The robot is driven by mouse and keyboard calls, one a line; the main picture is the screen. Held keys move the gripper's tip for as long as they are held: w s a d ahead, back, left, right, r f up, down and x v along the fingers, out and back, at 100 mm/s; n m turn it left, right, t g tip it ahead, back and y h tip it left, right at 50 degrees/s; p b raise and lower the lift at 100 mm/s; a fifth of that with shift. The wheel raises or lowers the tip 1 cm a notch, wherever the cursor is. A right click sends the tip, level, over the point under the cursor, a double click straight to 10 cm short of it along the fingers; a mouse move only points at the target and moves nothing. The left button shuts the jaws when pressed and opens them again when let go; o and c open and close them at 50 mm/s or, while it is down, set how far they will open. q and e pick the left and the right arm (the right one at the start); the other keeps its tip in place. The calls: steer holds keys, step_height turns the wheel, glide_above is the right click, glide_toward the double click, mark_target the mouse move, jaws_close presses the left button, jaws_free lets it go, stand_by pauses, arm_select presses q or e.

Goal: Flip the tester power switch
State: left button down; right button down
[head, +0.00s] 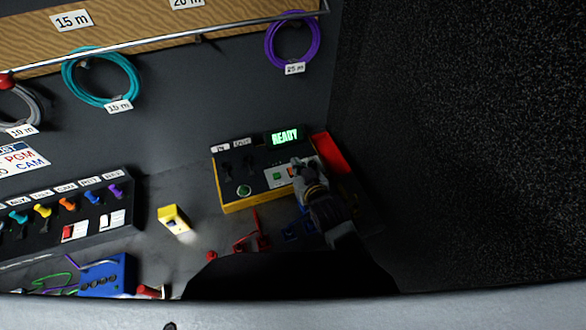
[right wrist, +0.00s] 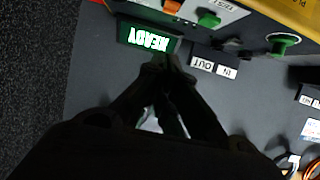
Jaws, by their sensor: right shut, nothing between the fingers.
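The tester is a yellow box with a dark top (head: 238,184) on the bench in the head view. Its display (head: 285,137) is lit green and reads READY; it also shows in the right wrist view (right wrist: 149,39). A pale panel on the tester carries a green button (head: 277,177) and an orange control (right wrist: 172,6). My right gripper (head: 300,165) is over the tester's right part, fingers together and empty. In the right wrist view its fingertips (right wrist: 166,66) appear just beside the display; contact cannot be told. I cannot make out which control is the power switch. My left gripper is not in view.
A red block (head: 328,152) lies right of the tester. A small yellow object (head: 173,219) and a red item (head: 252,240) are on the bench. A switch panel (head: 50,232) stands at left. Coiled cables (head: 292,42) hang on the wall. A dark wall is at right.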

glide_above(292, 174)
steer(key=shift+f, duration=1)
steer(key=shift+s+d+f+p, duration=0.1)
steer(key=shift+s+f+p, duration=0.1)
steer(key=shift+f, duration=0.8)
steer(key=shift+s+d+f+p, duration=0.1)
steer(key=shift+f+p, duration=0.1)
steer(key=shift+f, duration=0.8)
steer(key=shift+s+f+t+b, duration=0.15)
steer(key=shift+f+t+b, duration=0.35)
steer(key=shift+b, duration=0.6)
steer(key=shift+r, duration=0.2)
steer(key=shift+w+a+r+p, duration=0.2)
steer(key=shift+w+r+p, duration=0.1)
steer(key=shift+w+p, duration=0.35)
